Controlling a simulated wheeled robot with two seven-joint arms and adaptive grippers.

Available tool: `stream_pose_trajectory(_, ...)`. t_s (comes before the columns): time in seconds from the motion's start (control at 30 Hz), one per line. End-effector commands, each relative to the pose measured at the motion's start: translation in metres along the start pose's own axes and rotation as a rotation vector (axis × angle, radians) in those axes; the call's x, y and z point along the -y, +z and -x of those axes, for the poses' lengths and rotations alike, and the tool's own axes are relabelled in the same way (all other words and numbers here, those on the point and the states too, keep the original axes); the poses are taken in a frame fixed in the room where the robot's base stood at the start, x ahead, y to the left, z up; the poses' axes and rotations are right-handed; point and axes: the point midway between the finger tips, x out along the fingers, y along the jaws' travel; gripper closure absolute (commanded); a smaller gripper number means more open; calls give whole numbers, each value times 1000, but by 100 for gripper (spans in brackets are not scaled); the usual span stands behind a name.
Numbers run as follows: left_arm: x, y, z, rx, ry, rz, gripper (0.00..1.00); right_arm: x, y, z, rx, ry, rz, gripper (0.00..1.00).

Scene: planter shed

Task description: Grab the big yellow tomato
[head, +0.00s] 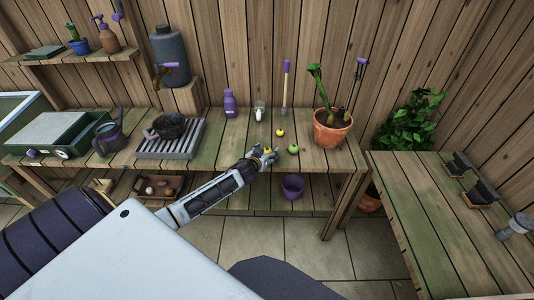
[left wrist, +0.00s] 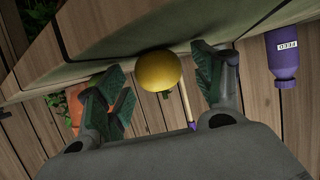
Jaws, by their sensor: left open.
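My left gripper (head: 266,155) is open above the front part of the wooden bench. In the left wrist view its two fingers (left wrist: 163,88) stand apart, with a round yellow tomato (left wrist: 158,71) between them; they do not appear to be closed on it. In the head view a bit of yellow (head: 267,151) shows at the fingertips, partly hidden by them. Another yellow tomato (head: 280,132) lies just behind the gripper. A green tomato (head: 293,149) lies to its right. My right gripper is not in view.
On the bench (head: 220,125) stand a purple bottle (head: 230,103), a small clear container (head: 259,111) and a potted plant (head: 332,127). A slatted tray (head: 170,140) with a dark bowl is at left. A purple pot (head: 292,187) sits on the lower shelf.

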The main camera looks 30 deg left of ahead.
Motion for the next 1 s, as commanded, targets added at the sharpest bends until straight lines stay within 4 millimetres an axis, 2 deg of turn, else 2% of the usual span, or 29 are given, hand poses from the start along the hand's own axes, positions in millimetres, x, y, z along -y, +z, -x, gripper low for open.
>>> stream_pose_trajectory(0.53,0,0,-2,-1,0,0,32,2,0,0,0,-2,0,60)
stream_pose_trajectory(0.83,0,0,-2,-1,0,0,71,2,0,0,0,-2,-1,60)
stream_pose_trajectory(1.0,0,0,-2,-1,0,0,73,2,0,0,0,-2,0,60)
